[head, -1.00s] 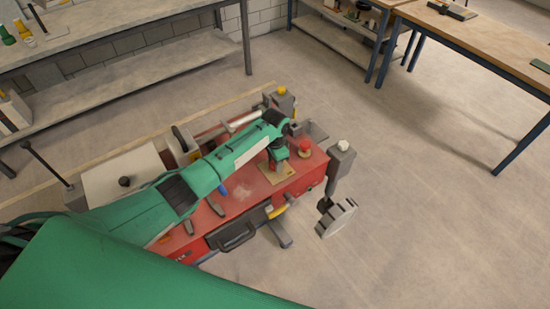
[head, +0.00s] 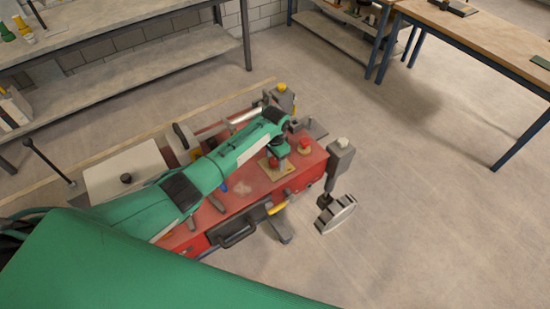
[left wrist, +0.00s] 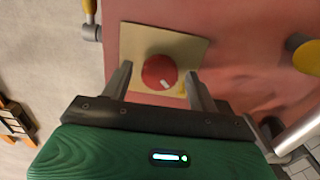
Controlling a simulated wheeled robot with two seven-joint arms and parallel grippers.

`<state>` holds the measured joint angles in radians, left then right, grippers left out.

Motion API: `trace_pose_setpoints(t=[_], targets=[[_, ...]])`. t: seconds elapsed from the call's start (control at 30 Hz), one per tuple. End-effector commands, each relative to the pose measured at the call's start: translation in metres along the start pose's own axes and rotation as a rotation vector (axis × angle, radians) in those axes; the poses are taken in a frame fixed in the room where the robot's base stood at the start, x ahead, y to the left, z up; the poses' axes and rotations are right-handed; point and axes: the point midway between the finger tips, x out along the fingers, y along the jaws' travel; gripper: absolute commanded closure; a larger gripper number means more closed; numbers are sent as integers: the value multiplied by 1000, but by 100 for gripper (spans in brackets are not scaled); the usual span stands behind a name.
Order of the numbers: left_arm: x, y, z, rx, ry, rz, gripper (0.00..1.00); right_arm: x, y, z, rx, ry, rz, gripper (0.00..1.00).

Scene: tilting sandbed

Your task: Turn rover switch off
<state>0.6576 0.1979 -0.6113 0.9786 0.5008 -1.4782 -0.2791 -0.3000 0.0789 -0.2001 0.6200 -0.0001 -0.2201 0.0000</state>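The rover (head: 240,200) is a red box-shaped vehicle on the floor. Its switch looks to be a round red knob (left wrist: 159,72) with a white mark pointing down and slightly right, on a tan plate (left wrist: 190,48). In the head view the knob (head: 273,162) and plate (head: 285,170) show on the rover's top. My left gripper (left wrist: 160,82) is open, with one finger on each side of the knob and a visible gap on both sides. In the head view the left gripper (head: 278,150) is over the plate. My right gripper is out of view.
A separate red button (head: 304,144) sits near the rover's right end, by a grey post (head: 340,160). A yellow-topped post (head: 282,92) stands at its far edge. A grey shelf bench (head: 120,40) and a wooden table (head: 490,40) stand behind. Floor at right is clear.

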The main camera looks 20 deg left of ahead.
Motion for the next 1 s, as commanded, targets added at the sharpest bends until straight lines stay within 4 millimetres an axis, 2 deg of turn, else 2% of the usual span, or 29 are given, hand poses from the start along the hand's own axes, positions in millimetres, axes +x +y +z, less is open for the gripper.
trace_pose_setpoints(t=[0.3,0.47,0.57,0.8,1.0], targets=[[-1,0,0,1,0,0,39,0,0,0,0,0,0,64],[-13,0,-1,2,3,-1,39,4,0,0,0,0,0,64],[-29,-1,0,3,4,-2,39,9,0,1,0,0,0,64],[-84,-1,0,2,5,-3,39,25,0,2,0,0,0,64],[-120,0,-1,2,3,-1,39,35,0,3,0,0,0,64]])
